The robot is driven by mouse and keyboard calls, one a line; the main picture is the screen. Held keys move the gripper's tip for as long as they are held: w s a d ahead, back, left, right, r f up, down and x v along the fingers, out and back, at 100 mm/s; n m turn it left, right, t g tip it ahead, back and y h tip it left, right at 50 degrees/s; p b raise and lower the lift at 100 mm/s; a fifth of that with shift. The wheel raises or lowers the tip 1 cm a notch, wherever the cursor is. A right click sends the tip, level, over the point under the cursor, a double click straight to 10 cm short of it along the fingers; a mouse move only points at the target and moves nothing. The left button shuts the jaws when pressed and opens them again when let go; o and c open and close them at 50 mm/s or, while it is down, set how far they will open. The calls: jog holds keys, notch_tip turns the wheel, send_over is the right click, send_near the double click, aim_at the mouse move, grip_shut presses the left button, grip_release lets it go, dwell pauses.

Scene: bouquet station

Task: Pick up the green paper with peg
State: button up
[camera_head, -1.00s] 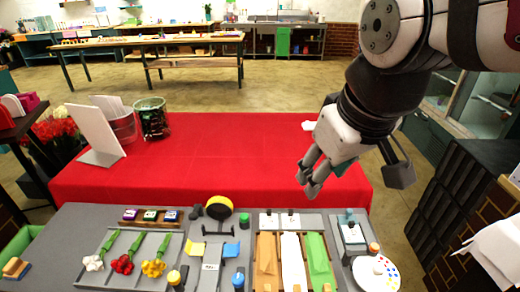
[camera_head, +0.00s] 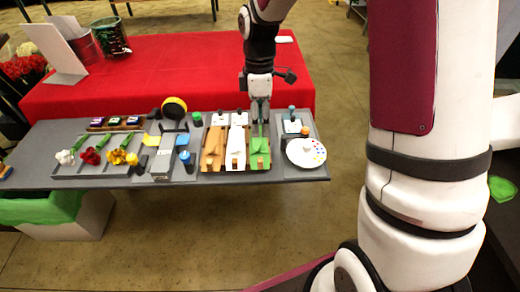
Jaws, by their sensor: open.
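The green paper (camera_head: 259,147) lies in the right-hand slot of a three-slot tray on the grey table, next to a white paper (camera_head: 236,146) and a brown paper (camera_head: 214,146). A wooden peg (camera_head: 260,162) stands at its near end. My gripper (camera_head: 260,119) points down over the far part of the green paper, with its fingers open. The fingers hide that far part. I cannot tell whether they touch the paper or anything on it.
A round white palette with coloured dots (camera_head: 306,152) and a small board (camera_head: 293,124) lie just right of the tray. Left are a grey device (camera_head: 163,158), a yellow-black roll (camera_head: 174,107) and several flowers (camera_head: 92,156). A red table (camera_head: 170,62) stands behind.

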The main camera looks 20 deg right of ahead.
send_over(260, 159)
notch_tip(260, 159, down, 8)
jog(key=shift+r+p, duration=0.1)
jog(key=shift+p, duration=0.25)
jog(key=shift+s+f+p, duration=0.1)
jog(key=shift+f+p, duration=0.45)
jog(key=shift+f, duration=2.6)
grip_shut()
